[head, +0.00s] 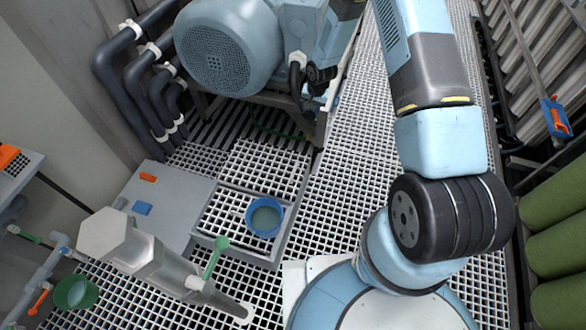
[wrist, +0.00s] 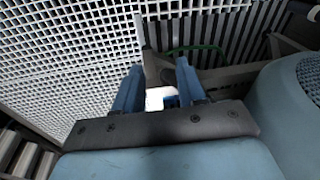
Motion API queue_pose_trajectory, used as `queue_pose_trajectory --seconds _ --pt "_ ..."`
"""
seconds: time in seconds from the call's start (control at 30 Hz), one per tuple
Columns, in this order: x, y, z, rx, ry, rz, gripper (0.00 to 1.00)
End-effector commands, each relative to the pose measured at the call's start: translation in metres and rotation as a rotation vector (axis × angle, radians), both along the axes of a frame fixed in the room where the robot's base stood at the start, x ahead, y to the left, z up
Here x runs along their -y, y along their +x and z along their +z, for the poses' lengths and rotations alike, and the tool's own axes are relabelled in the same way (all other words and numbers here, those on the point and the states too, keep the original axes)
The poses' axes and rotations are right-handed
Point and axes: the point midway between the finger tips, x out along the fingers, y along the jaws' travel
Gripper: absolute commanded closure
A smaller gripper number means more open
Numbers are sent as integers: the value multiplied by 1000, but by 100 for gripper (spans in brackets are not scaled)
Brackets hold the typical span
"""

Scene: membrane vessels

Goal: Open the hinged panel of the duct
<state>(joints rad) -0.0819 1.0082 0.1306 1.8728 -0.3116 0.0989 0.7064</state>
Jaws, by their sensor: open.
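My gripper (wrist: 159,78) shows in the wrist view with two blue fingers standing apart, and nothing is clearly held between them. A bright white piece with a blue part (wrist: 161,98) shows in the gap beyond the fingers; I cannot tell what it is or whether it touches them. In the head view my arm reaches up past the top edge, so the gripper is out of that frame. I cannot pick out the duct or its hinged panel with certainty in either view.
A large blue motor (head: 228,45) stands on a frame at the top; its housing also fills the wrist view's right side (wrist: 293,85). Dark pipes (head: 118,65) are left. A grey plate (head: 178,215), blue bowl (head: 265,215) and green bowl (head: 77,291) are lower left.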

Motion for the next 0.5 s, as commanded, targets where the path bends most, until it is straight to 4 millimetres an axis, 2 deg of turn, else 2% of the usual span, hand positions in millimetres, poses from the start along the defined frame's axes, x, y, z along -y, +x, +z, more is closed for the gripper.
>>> queue_pose_trajectory --seconds 0.03,0.2,0.4,0.5 --pt "-5 -7 -26 -16 9 -5 60" --pt "-19 -27 -98 -52 43 -34 60" --pt "-32 -53 -162 -86 74 -64 60" --pt "-35 -62 -181 -96 83 -72 60"
